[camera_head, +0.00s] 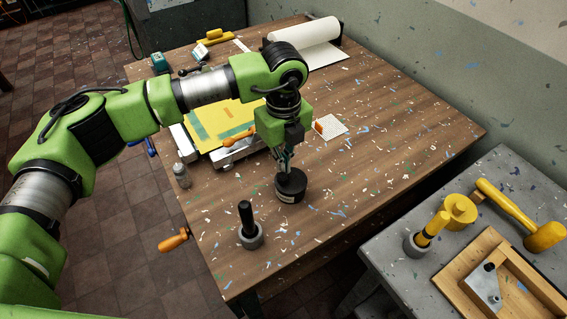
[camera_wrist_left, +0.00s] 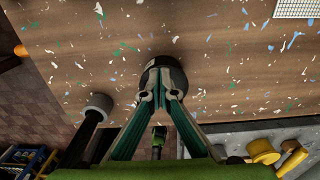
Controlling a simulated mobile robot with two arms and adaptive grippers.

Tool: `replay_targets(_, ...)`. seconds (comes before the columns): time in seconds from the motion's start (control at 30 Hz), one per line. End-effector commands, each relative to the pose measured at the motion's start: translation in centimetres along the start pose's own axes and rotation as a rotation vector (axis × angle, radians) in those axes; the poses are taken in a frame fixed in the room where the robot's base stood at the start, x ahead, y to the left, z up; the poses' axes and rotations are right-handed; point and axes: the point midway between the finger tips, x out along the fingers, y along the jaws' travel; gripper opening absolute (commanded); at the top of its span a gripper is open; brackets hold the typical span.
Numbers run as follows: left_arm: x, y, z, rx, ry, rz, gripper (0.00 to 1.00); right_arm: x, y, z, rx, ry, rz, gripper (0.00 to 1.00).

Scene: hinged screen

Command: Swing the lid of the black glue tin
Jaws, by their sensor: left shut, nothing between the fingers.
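The black glue tin (camera_head: 291,187) stands on the wooden table, with a pale label on its front. My left gripper (camera_head: 284,165) points down at the tin's top from above, its fingers shut with nothing between them. In the left wrist view the shut fingertips (camera_wrist_left: 163,90) overlap the black tin (camera_wrist_left: 153,68) and hide part of it. The lid looks closed, but the fingers cover part of the top, and I cannot tell whether they touch it. My right gripper is in neither view.
A black-handled tool in a grey holder (camera_head: 249,228) stands left of the tin. A small bottle (camera_head: 181,175) and a yellow-sheeted press (camera_head: 215,122) lie farther back. The table right of the tin is clear.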

Motion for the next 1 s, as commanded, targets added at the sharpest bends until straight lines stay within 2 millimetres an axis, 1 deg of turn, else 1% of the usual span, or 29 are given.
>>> replay_targets(0.03,-0.6,0.0,0.0,0.0,-0.001,-0.001,0.0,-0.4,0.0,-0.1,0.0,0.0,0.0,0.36)
replay_targets(0.2,-2.4,0.0,0.1,0.0,-0.002,-0.001,0.0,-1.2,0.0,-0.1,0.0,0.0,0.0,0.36)
replay_targets(0.7,-7.3,0.0,0.0,0.0,-0.001,-0.002,0.0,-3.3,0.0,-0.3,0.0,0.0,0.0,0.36)
replay_targets(0.8,-7.7,0.0,0.0,0.0,0.0,-0.001,0.0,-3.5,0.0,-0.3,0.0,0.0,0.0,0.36)
replay_targets(1.0,-7.7,0.0,0.0,0.0,0.0,0.0,0.0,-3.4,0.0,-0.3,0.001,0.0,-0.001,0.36)
